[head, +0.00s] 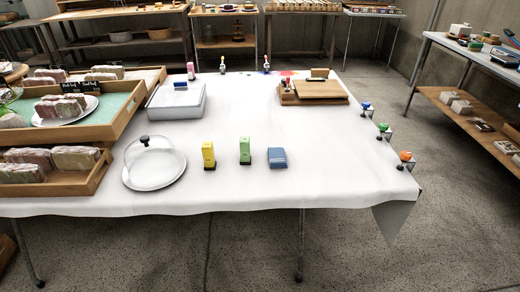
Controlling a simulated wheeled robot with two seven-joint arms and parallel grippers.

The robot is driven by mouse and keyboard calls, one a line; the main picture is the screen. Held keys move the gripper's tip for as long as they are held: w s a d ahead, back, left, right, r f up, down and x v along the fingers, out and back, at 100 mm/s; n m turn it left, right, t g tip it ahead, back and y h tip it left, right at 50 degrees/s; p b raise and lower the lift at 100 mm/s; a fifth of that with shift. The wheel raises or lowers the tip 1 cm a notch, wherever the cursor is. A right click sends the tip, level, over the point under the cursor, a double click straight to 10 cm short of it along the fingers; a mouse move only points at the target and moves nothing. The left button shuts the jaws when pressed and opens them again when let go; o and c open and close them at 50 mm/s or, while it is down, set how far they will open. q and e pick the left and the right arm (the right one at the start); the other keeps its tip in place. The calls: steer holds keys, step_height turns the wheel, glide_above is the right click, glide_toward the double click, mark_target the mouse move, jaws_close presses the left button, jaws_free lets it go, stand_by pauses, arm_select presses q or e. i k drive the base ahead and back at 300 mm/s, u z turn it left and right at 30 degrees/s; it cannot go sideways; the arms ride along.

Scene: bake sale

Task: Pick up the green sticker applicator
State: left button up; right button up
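The green sticker applicator (245,151) stands upright on the white-covered table (310,185), near its front middle. A similar yellow applicator (208,155) stands upright to its left, a small gap apart. A low blue object (277,158) sits close to its right; I cannot tell whether it is an applicator lying down. Nothing covers the green one. Neither of my grippers shows in the head view.
A glass dome on a plate (155,181) is left of the applicators. Tiered wooden trays of wrapped goods (80,184) fill the left side. A white box (178,106) and a wooden board (311,99) stand behind. Clamps with coloured knobs (405,156) line the right edge.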

mark_target(245, 158)
steer(key=i, duration=0.45)
steer(key=u, duration=3.3)
steer(key=k, duration=0.9)
steer(key=z, duration=0.6)
